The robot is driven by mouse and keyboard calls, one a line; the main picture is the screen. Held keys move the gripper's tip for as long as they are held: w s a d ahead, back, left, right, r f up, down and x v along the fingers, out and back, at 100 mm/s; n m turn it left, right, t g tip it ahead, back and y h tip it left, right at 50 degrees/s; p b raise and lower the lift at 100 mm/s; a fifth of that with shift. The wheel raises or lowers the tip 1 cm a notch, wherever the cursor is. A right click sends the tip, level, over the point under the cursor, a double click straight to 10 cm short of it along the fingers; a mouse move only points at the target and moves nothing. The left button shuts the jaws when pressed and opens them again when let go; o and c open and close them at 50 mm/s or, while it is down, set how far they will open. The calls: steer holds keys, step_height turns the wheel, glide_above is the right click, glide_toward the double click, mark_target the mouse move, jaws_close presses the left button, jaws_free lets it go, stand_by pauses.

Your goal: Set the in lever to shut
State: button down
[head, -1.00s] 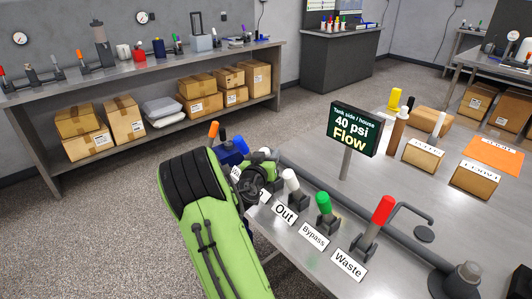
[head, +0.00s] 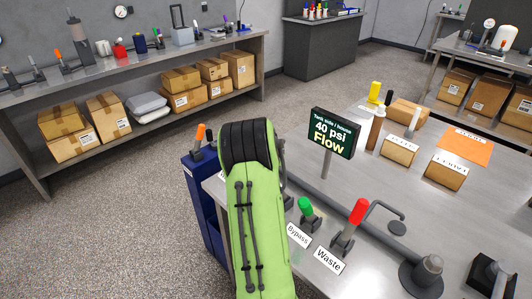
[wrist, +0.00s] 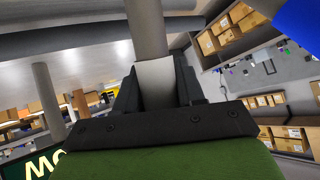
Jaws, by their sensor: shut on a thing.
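My gripper (wrist: 156,88) is shut on a pale handle (wrist: 155,76) in the wrist view, with a grey round bar beyond it. I cannot tell from its look which lever this is. In the head view my green arm hides the gripper and the in and out levers with their labels. The green bypass lever (head: 307,208) and the red waste lever (head: 357,213) stand to the right of the arm on the metal table (head: 385,175), each behind its white label.
The sign (head: 331,134) reads "Tank side / house 40 psi Flow". An orange-handled lever (head: 199,134) rises over a blue cabinet (head: 206,215) left of my arm. Pipes and a grey fitting (head: 428,273) are at the right. Boxes (head: 398,150) stand farther back.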

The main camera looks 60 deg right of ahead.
steer(key=shift+d+f, duration=0.1)
stand_by(0.5)
steer(key=c, duration=0.8)
jaws_free()
steer(key=shift+d, duration=0.1)
steer(key=v, duration=1.5)
steer(key=shift+s+r, duration=0.2)
steer(key=shift+r, duration=0.1)
steer(key=shift+a, duration=0.2)
